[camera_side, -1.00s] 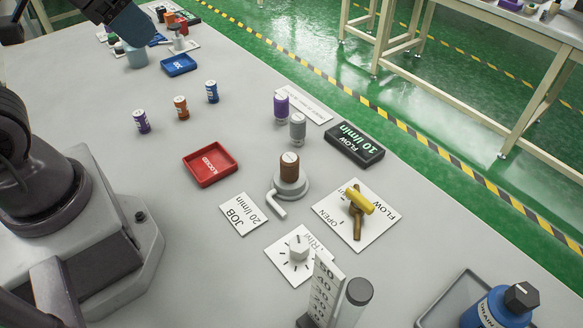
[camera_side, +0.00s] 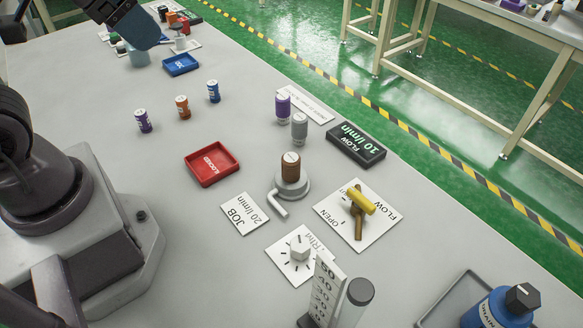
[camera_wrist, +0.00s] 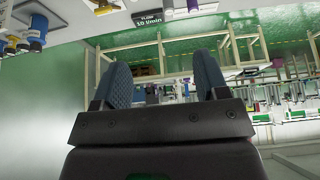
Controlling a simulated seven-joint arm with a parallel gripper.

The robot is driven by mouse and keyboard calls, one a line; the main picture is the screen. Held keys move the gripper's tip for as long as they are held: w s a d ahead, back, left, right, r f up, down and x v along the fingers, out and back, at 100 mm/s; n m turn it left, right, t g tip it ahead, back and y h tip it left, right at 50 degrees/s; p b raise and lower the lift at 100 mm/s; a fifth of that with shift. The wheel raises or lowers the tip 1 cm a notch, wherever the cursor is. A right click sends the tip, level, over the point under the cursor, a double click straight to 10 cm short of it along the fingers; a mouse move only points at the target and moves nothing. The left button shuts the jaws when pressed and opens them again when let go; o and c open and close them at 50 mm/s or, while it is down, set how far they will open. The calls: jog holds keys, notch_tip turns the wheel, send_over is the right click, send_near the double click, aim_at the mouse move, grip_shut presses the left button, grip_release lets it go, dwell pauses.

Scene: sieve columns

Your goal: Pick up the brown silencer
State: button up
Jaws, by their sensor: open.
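The brown silencer (camera_side: 290,168) stands upright on a round grey base with a bent grey pipe, near the middle of the table in the side view. My gripper (camera_wrist: 163,78) shows its two blue-grey fingers spread apart in the wrist view, with nothing between them. In the side view only a blue-grey finger part (camera_side: 135,27) shows at the top left, far from the brown silencer. I cannot make out the brown silencer in the wrist view.
Purple (camera_side: 283,107) and grey (camera_side: 299,128) cylinders stand behind the silencer. A red tray (camera_side: 211,164) is to its left, a yellow-handled valve (camera_side: 359,205) to its right. Small purple, orange (camera_side: 182,107) and blue cylinders stand farther left. A flow meter (camera_side: 330,290) stands in front.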

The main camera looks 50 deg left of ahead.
jog(key=shift+f, duration=0.1)
jog(key=m+g+h, duration=0.2)
jog(key=m+g, duration=0.3)
jog(key=m, duration=0.9)
send_near(291, 157)
jog(key=f, duration=0.4)
jog(key=d+f, duration=0.1)
jog(key=f, duration=0.3)
jog(key=d+f, duration=0.1)
jog(key=f, duration=0.3)
jog(key=shift+w, duration=0.3)
jog(key=c, duration=1)
